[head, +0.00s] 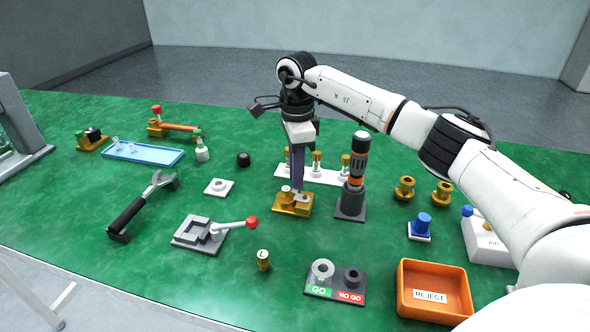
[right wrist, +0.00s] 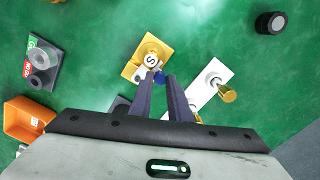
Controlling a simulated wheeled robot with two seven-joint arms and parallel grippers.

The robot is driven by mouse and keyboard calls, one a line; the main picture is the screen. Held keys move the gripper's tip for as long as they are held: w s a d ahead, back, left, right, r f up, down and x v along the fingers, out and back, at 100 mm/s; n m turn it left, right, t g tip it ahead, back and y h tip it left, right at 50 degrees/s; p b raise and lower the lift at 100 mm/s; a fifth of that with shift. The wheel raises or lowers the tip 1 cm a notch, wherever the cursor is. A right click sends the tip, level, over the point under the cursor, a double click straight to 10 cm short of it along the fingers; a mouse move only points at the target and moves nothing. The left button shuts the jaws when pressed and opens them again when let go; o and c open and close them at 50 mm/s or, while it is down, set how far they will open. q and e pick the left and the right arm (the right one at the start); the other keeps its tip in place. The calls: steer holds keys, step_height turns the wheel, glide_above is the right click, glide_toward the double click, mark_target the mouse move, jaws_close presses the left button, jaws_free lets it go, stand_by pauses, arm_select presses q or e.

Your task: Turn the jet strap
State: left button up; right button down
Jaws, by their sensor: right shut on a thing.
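A gold block (head: 290,205) stands on the green table near the middle in the head view. It carries a round top marked "S" (right wrist: 151,61), seen in the right wrist view, and a small greyish strap piece (head: 301,197). My right gripper (head: 298,188) points down over the block's right side, its fingers at the strap. In the right wrist view the fingertips (right wrist: 161,80) close around a small part with a blue end (right wrist: 159,77) beside the "S" top. The fingers partly hide this part. My left gripper is not in view.
A black-and-orange tool on a dark stand (head: 352,190) rises just right of the gripper. A white rack with gold pieces (head: 320,176) lies behind. A GO/NO GO gauge plate (head: 335,288) and orange reject bin (head: 433,275) stand in front.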

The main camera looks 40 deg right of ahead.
steer(key=shift+d+r+m+p, duration=0.2)
steer(key=shift+d+m+p, duration=0.1)
steer(key=shift+m+p, duration=0.45)
steer(key=shift+s+d+m+p, duration=0.15)
steer(key=shift+m+p, duration=0.1)
steer(key=shift+m, duration=0.3)
steer(key=shift+d+m+p, duration=0.15)
steer(key=shift+m+p, duration=0.1)
steer(key=shift+m, duration=0.25)
steer(key=m+p, duration=0.1)
steer(key=d+m+p, duration=0.1)
steer(key=m, duration=0.1)
steer(key=shift+s, duration=0.3)
steer(key=shift+s+d+f+m+p, duration=0.15)
steer(key=shift+m+p, duration=0.3)
steer(key=shift+m, duration=0.55)
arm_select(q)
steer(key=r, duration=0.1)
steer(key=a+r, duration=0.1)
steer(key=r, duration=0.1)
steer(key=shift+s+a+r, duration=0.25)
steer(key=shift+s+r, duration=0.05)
arm_select(e)
steer(key=shift+s+d+m, duration=0.15)
steer(key=shift+m, duration=0.35)
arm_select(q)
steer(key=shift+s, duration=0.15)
